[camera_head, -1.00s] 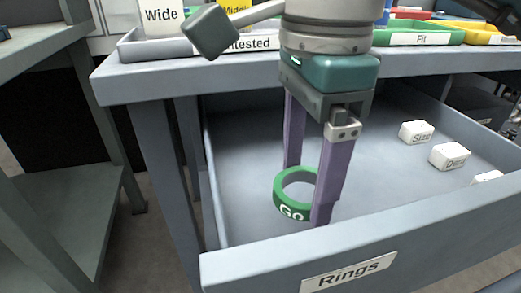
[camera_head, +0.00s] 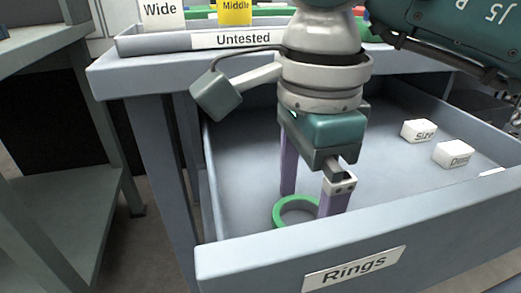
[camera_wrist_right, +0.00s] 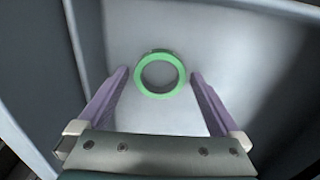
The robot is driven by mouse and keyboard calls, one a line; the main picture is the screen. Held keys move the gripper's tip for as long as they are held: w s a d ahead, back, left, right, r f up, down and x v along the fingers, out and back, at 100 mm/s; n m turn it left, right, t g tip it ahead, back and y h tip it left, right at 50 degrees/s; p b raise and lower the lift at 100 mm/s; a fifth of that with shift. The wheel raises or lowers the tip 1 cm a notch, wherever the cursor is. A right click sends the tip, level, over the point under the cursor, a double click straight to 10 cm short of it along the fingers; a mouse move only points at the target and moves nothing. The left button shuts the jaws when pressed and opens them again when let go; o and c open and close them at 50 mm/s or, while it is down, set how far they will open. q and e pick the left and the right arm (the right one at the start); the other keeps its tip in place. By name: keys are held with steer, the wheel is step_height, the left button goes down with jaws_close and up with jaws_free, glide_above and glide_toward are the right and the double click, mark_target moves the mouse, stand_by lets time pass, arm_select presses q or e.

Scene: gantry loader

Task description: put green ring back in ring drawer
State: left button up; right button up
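The green ring (camera_head: 281,209) is inside the open ring drawer (camera_head: 235,262), whose front label reads "Rings". The drawer front hides the ring's near side. My right gripper (camera_head: 312,207) points down into the drawer, with its purple fingers on either side of the ring. In the right wrist view the ring (camera_wrist_right: 141,84) lies flat between and just beyond the fingertips (camera_wrist_right: 159,75), with a small gap on each side. The right gripper is open. My left gripper is not in view.
An "Untested" tray (camera_head: 160,42) sits on the table above. The drawer's front wall is close to my right fingers. A grey shelf (camera_head: 70,200) stands at left.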

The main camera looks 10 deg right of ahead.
steer(key=shift+r, duration=0.3)
step_height(320, 180, up, 12)
steer(key=p, duration=0.3)
steer(key=shift+f, duration=0.15)
